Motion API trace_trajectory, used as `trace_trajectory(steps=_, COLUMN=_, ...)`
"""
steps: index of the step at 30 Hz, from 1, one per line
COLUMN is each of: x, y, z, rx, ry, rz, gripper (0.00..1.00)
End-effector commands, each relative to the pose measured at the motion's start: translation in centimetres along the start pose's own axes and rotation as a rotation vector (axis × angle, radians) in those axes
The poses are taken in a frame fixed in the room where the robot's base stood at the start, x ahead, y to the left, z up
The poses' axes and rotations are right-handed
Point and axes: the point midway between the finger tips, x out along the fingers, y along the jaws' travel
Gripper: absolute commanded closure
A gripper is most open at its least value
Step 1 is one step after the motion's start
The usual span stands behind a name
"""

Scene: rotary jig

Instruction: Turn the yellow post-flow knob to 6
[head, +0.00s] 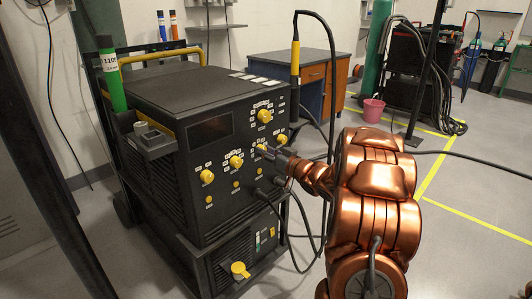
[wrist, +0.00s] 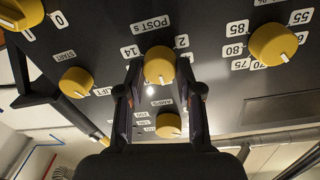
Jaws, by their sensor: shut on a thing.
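The yellow post-flow knob (wrist: 160,65) sits on the dark front panel under the "POST s" label in the wrist view. The numbers 14 and 2 show beside it; other numbers are hidden by my fingers. A white mark shows on the knob's lower part, but I cannot tell which number it points to. My gripper (wrist: 160,92) is shut on this knob, with one finger on each side. In the head view my gripper (head: 274,154) reaches the front panel of the black machine (head: 205,120) from the right, and largely covers the knob.
Other yellow knobs are close by: one at the right (wrist: 273,45), one at the left (wrist: 75,82) and one below (wrist: 168,125). Cables hang beside the machine in the head view.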

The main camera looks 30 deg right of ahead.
Motion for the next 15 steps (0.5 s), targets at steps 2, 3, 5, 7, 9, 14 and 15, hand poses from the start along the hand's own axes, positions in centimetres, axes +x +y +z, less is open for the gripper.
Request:
trace_trajectory(steps=2, x=0.0, y=-0.01, z=0.02, rx=0.0, ry=0.0, rz=0.0, gripper=0.99)
trace_trajectory(steps=3, x=0.0, y=-0.01, z=0.01, rx=0.0, ry=0.0, rz=0.0, gripper=1.0)
trace_trajectory(steps=5, x=0.0, y=-0.01, z=0.02, rx=-0.002, ry=0.0, rz=0.0, gripper=1.0)
trace_trajectory(steps=7, x=-0.01, y=0.0, z=0.03, rx=-0.009, ry=0.0, rz=0.0, gripper=1.0)
trace_trajectory(steps=9, x=-0.01, y=0.01, z=0.06, rx=-0.022, ry=0.001, rz=0.0, gripper=1.0)
trace_trajectory(steps=14, x=-0.02, y=-0.01, z=0.21, rx=-0.088, ry=0.002, rz=-0.002, gripper=1.0)
trace_trajectory(steps=15, x=-0.02, y=0.0, z=0.23, rx=-0.111, ry=0.003, rz=-0.001, gripper=1.0)
